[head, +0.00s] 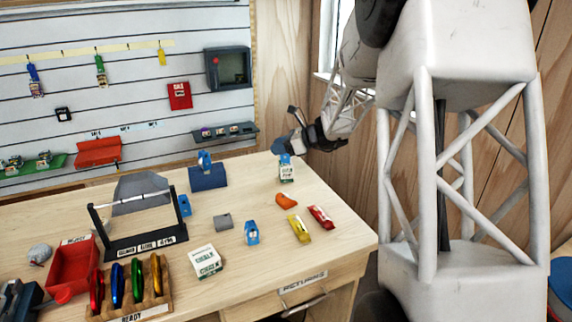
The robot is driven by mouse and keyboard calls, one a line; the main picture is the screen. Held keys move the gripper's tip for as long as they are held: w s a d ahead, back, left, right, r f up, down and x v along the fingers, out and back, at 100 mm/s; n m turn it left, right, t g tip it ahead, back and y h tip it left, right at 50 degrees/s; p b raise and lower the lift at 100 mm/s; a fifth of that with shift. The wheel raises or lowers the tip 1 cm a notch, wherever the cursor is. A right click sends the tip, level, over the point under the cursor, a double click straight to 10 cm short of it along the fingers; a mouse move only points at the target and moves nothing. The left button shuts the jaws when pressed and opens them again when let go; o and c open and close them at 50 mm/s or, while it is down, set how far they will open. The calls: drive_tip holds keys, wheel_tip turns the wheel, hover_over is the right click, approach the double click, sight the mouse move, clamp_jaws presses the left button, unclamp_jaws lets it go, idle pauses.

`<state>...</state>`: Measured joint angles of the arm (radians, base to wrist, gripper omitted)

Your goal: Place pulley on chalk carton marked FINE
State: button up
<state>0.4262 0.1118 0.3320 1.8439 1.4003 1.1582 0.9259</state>
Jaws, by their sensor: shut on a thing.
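A small blue pulley (285,159) is at the tip of my gripper (287,151), which is shut on it. The pulley is right at the top of an upright white and green chalk carton (287,174) at the back right of the bench. I cannot tell whether it touches the carton top or hangs just above it. The small print on this carton is too blurred to read surely. A second white and green chalk carton (207,261) lies nearer the front; its lower word is also unclear. My gripper's fingers are partly hidden by its own dark parts.
An orange piece (287,201), yellow (299,228) and red (321,217) items, and another blue device (251,232) lie on the wooden bench (345,243). A black frame (142,240), red bin (72,274) and rack of carabiners (157,308) stand left. A blue stand (208,178) is behind.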

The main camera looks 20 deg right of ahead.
drive_tip(key=s+m+t+h, duration=0.1)
drive_tip(key=s, duration=0.6)
drive_tip(key=shift+f+m, duration=0.2)
drive_tip(key=shift+m, duration=0.2)
drive_tip(key=w+d, duration=0.1)
drive_tip(key=w, duration=0.4)
drive_tip(key=w+d+f, duration=0.1)
drive_tip(key=w, duration=0.4)
drive_tip(key=w+d, duration=0.1)
drive_tip(key=w, duration=0.4)
drive_tip(key=shift+w+d+f, duration=0.2)
drive_tip(key=shift+d+f, duration=0.1)
drive_tip(key=shift+d, duration=0.1)
drive_tip(key=shift+f, duration=1.75)
drive_tip(key=o, duration=0.9)
drive_tip(key=shift+f, duration=0.15)
drive_tip(key=shift+o, duration=0.2)
